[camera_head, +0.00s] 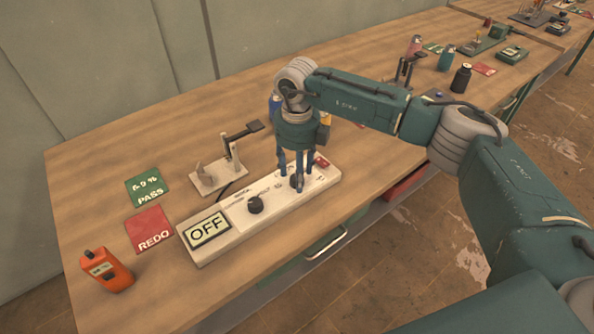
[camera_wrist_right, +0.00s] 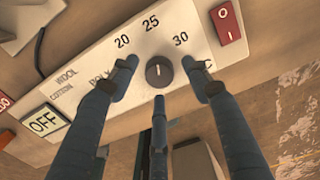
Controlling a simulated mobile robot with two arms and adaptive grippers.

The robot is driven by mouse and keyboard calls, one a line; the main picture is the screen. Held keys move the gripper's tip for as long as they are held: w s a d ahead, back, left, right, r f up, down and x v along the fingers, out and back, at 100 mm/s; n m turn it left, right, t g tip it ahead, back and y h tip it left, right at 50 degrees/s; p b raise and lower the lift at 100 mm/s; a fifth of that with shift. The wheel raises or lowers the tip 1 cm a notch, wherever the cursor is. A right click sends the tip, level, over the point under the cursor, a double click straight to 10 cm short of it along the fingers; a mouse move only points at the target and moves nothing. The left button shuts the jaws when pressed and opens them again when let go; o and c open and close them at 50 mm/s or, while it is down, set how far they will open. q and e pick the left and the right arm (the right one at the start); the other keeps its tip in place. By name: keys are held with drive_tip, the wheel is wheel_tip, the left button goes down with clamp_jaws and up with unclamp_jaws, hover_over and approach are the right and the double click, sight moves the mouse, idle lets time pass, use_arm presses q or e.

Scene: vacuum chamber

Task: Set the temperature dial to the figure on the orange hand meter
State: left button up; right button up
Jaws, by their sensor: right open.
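The orange hand meter (camera_head: 105,270) lies at the near left of the table; the figure on its small screen is too small to read. A white control panel (camera_head: 225,210) carries the black temperature dial (camera_wrist_right: 159,70), with 20, 25 and 30 printed around it. The dial's white mark points up, roughly towards 25. My right gripper (camera_head: 297,184) is above this dial. In the right wrist view its open fingers (camera_wrist_right: 162,85) spread around the dial, with no clear contact visible. My left gripper is not in view.
The panel also has an OFF display (camera_head: 207,229), another black knob (camera_head: 255,204) and a red switch (camera_wrist_right: 227,22). A green PASS card (camera_head: 149,187), a red REDO card (camera_head: 149,230) and a small stand (camera_head: 218,174) lie nearby. Bottles stand farther right.

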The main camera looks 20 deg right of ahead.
drive_tip(key=shift+f, duration=0.4)
drive_tip(key=c, duration=1.1)
drive_tip(key=shift+c, duration=0.2)
